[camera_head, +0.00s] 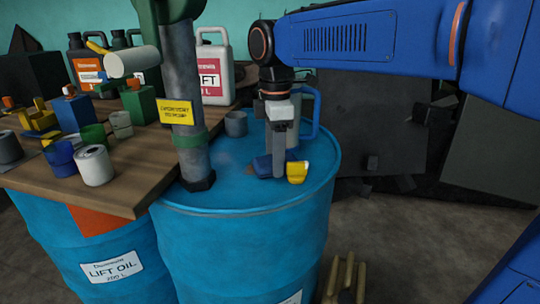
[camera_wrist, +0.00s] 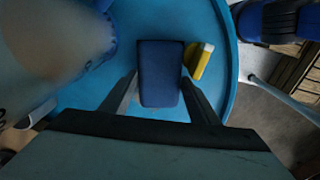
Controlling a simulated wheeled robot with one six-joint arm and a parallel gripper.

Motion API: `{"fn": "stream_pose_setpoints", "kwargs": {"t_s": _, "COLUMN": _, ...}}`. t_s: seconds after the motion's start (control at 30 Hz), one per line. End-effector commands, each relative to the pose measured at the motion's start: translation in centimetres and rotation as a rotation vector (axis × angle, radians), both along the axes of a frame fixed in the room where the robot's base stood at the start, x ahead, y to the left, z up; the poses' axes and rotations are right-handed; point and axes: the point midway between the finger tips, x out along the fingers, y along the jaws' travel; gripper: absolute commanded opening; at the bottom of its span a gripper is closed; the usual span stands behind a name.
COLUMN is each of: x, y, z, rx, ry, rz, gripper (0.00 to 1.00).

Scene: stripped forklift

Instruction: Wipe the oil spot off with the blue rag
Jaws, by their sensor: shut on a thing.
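The blue rag (camera_wrist: 160,72) is a dark blue folded block between my gripper's (camera_wrist: 160,92) two fingers in the wrist view. In the head view my gripper (camera_head: 279,150) points straight down over the top of the right blue drum (camera_head: 228,194), with the rag (camera_head: 261,166) low between its fingers, at or just above the lid. I cannot tell whether the rag touches the lid. I cannot make out the oil spot in either view; the rag and gripper may cover it.
A yellow and white object (camera_head: 297,172) lies close beside the rag, right of it in the wrist view too (camera_wrist: 198,60). A pump post (camera_head: 184,100) stands on the drum to the left. A grey cup (camera_head: 236,124) and a blue-handled jug (camera_head: 310,125) stand behind. A cluttered wooden board (camera_head: 134,180) lies left.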

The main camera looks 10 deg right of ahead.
Motion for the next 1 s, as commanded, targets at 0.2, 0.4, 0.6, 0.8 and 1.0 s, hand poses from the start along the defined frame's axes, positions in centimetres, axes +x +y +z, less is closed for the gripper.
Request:
{"fn": "stream_pose_setpoints", "kwargs": {"t_s": 0.2, "x": -0.3, "y": 0.5, "z": -0.2, "rx": -0.006, "ry": 0.018, "rz": -0.001, "gripper": 0.2}}
{"fn": "stream_pose_setpoints", "kwargs": {"t_s": 0.4, "x": 0.2, "y": 1.9, "z": -0.1, "rx": -0.006, "ry": 0.016, "rz": 0.0, "gripper": 0.2}}
{"fn": "stream_pose_setpoints", "kwargs": {"t_s": 0.6, "x": 0.8, "y": 3.2, "z": 0.1, "rx": -0.005, "ry": 0.011, "rz": 0.0, "gripper": 0.2}}
{"fn": "stream_pose_setpoints", "kwargs": {"t_s": 0.8, "x": 1.1, "y": 3.6, "z": 0.0, "rx": -0.005, "ry": 0.01, "rz": 0.0, "gripper": 0.2}}
{"fn": "stream_pose_setpoints", "kwargs": {"t_s": 1.0, "x": 1.5, "y": 4.8, "z": 0.0, "rx": -0.004, "ry": 0.009, "rz": 0.001, "gripper": 0.19}}
